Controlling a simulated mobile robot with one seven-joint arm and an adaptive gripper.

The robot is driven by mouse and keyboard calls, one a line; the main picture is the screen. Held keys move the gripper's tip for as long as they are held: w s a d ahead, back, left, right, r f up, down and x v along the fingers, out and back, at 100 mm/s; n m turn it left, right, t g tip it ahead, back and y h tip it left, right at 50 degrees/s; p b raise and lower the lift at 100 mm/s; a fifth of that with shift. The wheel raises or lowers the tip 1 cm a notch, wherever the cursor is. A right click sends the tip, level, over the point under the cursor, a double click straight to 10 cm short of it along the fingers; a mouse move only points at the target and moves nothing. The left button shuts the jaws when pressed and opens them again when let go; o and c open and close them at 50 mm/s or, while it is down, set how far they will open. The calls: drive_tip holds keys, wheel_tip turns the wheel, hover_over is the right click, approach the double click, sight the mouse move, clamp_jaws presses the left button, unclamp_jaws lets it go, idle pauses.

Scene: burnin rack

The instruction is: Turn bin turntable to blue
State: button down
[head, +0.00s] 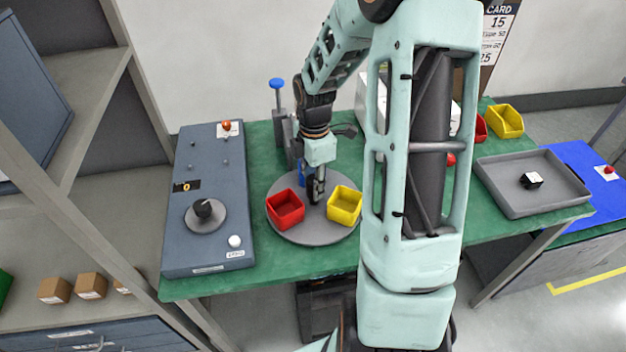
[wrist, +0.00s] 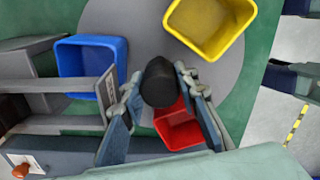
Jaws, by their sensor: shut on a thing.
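The grey round bin turntable (head: 312,234) lies on the green table and carries a red bin (head: 285,209), a yellow bin (head: 344,205) and a blue bin (head: 302,178). The red bin is at the front left, the yellow at the right, and the blue at the back, mostly hidden behind my gripper (head: 317,192). In the wrist view my gripper's fingers are shut on a black upright post (wrist: 159,82) among the bins. The blue bin (wrist: 92,66) is left of the post, the yellow bin (wrist: 210,26) above right, and the red bin (wrist: 180,128) partly behind a finger.
A blue-grey panel (head: 208,160) with a black dial (head: 204,209) stands left of the turntable. A grey fixture with a blue-topped lever (head: 277,84) stands behind it. A grey tray (head: 518,205) holding a black block (head: 531,180) is at the right. Table in front of the turntable is clear.

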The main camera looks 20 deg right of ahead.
drive_tip(key=shift+n, duration=0.6)
drive_tip(key=shift+p, duration=0.3)
drive_tip(key=c, duration=1.5)
unclamp_jaws()
wheel_tip(320, 180, up, 7)
drive_tip(key=shift+r, duration=0.55)
